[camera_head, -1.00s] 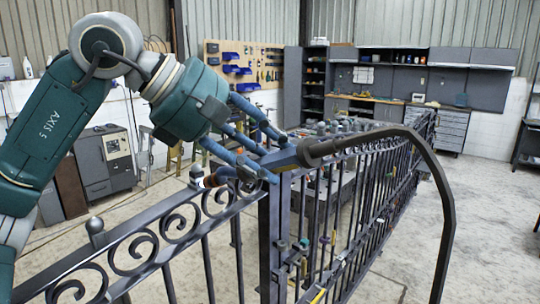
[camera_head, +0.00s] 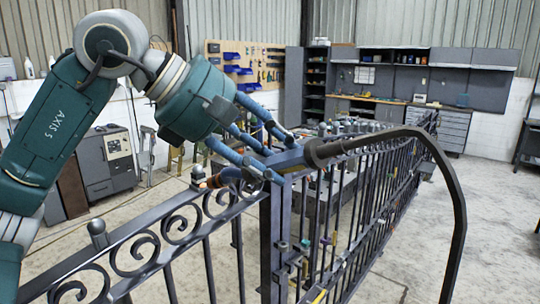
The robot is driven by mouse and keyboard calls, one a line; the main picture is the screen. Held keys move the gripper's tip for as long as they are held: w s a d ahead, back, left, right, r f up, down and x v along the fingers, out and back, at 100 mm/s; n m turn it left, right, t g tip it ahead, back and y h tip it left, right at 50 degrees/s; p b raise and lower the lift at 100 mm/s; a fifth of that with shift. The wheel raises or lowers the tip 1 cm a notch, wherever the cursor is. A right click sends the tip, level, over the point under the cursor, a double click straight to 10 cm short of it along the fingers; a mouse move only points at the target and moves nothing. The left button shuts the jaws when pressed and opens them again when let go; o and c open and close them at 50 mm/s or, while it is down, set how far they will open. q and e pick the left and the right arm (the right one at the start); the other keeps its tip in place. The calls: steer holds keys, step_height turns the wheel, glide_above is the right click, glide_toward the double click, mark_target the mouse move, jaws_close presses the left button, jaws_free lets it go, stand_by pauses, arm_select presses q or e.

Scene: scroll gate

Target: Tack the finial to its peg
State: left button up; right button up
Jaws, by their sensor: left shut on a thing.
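My left gripper (camera_head: 262,165) is shut on a welding torch, around its body above the gate's top rail. The torch's dark rear end (camera_head: 318,153) points right and carries a thick black cable. Its copper-coloured nozzle (camera_head: 213,182) points left, close beside a small grey finial (camera_head: 198,172) on the top rail. I cannot tell whether the nozzle touches it. The finial's lower end and any peg under it are too small to make out. My right gripper is not in view.
The dark scrollwork gate (camera_head: 135,250) crosses the front, with another ball-topped finial (camera_head: 97,228) at left. The cable (camera_head: 455,200) arches down at right. A grey machine (camera_head: 105,160) stands behind at left. Open concrete floor (camera_head: 490,220) lies at right.

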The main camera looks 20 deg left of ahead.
mark_target(321, 146)
arm_select(q)
steer(key=shift+s+d+r+p, duration=0.45)
steer(key=shift+d+r, duration=0.25)
steer(key=shift+d, duration=0.6)
steer(key=shift+s+d+r+p, duration=0.5)
steer(key=shift+d+r, duration=0.2)
steer(key=shift+d, duration=0.6)
steer(key=shift+s+d+r+p, duration=0.45)
steer(key=shift+d+r, duration=0.25)
steer(key=shift+d, duration=0.6)
